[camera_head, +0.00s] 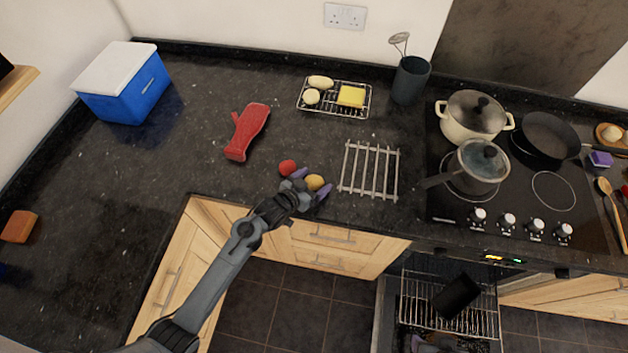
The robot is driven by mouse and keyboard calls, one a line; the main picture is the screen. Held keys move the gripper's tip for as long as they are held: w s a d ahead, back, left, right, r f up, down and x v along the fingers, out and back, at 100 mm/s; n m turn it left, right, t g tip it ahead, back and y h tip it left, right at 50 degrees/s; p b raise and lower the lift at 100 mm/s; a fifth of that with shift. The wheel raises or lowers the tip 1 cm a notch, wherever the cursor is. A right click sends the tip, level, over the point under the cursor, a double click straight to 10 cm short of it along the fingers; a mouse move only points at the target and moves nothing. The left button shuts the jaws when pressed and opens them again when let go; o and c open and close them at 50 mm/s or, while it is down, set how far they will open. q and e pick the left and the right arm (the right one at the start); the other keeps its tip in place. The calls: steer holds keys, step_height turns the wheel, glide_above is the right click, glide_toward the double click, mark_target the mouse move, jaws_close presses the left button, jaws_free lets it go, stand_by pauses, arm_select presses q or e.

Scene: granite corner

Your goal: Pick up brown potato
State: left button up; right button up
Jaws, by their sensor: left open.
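A yellow-brown rounded potato (315,182) lies on the dark granite counter near its front edge. My left gripper (311,184) reaches over the edge from the lower left, with its purple fingers apart. One finger is on the upper-left side of the potato and the other on its lower-right side. The potato shows between them, and I cannot tell whether either finger touches it. Grey parts with a purplish tip show at the bottom edge by the open oven; they look like my right gripper, but its jaws are unclear.
A red round item (288,168) lies just left of the potato. A metal rack (370,171) lies close on the right. The counter's left is mostly clear.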

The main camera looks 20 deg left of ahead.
arm_select(q)
steer(key=shift+w+f, duration=0.15)
steer(key=shift+w, duration=0.1)
steer(key=c, duration=1.1)
